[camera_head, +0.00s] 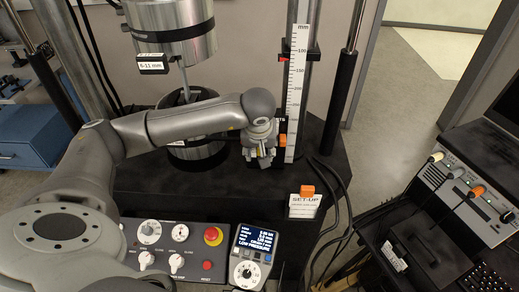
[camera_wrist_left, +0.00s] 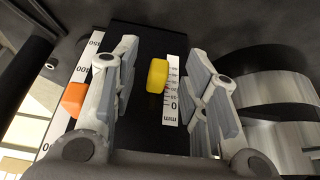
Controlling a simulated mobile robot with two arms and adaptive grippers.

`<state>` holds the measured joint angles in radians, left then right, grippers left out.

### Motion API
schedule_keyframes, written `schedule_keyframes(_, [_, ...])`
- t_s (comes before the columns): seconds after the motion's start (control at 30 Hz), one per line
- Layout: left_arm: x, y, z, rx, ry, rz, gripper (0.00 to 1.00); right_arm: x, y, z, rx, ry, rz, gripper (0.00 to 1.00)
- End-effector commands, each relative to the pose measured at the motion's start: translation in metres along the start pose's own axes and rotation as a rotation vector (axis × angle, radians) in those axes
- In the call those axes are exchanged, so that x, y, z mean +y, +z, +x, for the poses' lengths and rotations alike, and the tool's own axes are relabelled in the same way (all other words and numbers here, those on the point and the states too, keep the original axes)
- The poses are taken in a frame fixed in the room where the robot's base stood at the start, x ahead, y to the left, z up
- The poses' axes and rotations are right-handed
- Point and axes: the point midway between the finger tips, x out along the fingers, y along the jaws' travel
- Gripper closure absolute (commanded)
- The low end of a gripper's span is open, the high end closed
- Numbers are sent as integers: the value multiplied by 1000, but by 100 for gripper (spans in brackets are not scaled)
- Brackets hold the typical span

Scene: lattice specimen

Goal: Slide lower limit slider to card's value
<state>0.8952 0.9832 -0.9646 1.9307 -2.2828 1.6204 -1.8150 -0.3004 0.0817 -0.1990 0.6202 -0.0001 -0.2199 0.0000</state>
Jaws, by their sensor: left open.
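The tall white mm ruler (camera_head: 295,95) stands upright behind the bench. An orange slider (camera_head: 282,140) sits low on its left edge; it also shows in the left wrist view (camera_wrist_left: 75,98), left of the fingers. A red marker (camera_head: 284,58) sits higher. My left gripper (camera_head: 264,160) is open in front of the black panel, beside the ruler. In the left wrist view a yellow slider (camera_wrist_left: 157,75) lies between its spread fingers, beside a short mm scale (camera_wrist_left: 172,95). I cannot tell which slider is labelled lower limit. The SET-UP card (camera_head: 304,206) is too small to read fully.
A control panel (camera_head: 175,248) with knobs and a red stop button lies in front, with a lit display (camera_head: 258,240) beside it. Metal cylinders (camera_head: 175,45) stand behind my left arm. Dark cables (camera_head: 340,205) run right of the card.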

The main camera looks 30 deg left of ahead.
Motion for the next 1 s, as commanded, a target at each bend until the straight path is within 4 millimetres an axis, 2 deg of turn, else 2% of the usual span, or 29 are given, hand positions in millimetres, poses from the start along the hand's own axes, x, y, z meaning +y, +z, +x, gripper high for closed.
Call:
schedule_keyframes(0.27, [0, 0, -3, 0, 1, 0, 59, 0, 0, -2, 0, 0, 0, 60])
schedule_keyframes(1.0, [0, -1, -59, 1, 1, 0, 59, -2, -4, -27, 1, -3, 0, 60])
